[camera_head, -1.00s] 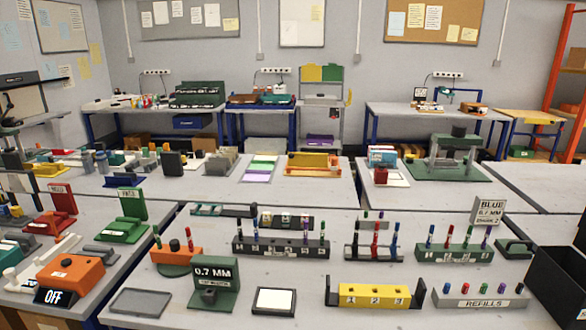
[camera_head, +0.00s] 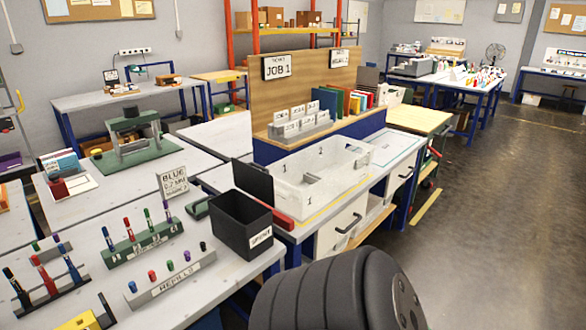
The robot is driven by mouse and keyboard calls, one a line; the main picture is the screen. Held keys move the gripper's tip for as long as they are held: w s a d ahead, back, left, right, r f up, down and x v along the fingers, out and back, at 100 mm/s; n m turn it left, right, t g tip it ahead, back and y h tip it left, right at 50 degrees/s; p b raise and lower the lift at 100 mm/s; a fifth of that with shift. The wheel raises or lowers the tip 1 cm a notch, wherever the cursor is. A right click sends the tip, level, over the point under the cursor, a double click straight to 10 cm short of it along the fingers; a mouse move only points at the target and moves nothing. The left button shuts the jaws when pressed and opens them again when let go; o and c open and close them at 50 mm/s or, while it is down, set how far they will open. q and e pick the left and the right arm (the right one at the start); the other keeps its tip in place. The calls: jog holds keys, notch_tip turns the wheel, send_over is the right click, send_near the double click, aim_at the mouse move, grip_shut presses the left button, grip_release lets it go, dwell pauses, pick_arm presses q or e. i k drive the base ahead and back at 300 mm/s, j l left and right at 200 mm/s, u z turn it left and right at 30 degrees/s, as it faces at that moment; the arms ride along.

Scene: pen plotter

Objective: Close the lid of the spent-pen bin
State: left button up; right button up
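The spent-pen bin (camera_head: 236,232) is a black open-topped box with a white label reading SPENT. It stands at the right end of the near grey bench. Its lid (camera_head: 252,181) appears to be the dark flat panel standing upright at the bin's far edge, so the bin is open. The hinge line is too small to make out, and the bin's floor is dark, so I cannot tell what lies inside. Neither of my grippers is in view.
A black ribbed part of my own arm fills the bottom centre. A white divided tray (camera_head: 322,203) stands right of the bin, with a red bar (camera_head: 289,217) between. A refills rack (camera_head: 170,280) and green pen rack (camera_head: 139,244) stand left. Open floor lies right.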

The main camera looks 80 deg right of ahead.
aim_at(259, 184)
jog(key=k+l, duration=0.15)
jog(key=l, duration=0.35)
jog(key=k+l+z, duration=0.1)
jog(key=l, duration=0.4)
jog(key=k+l+z, duration=0.1)
jog(key=k+l, duration=0.15)
jog(key=l, duration=0.3)
jog(key=k+l, duration=0.1)
jog(key=l, duration=0.4)
jog(key=k+l+z, duration=0.1)
jog(key=l, duration=0.45)
jog(key=k+l, duration=0.15)
jog(key=l, duration=0.4)
jog(key=k+l+z, duration=0.1)
jog(key=l, duration=0.4)
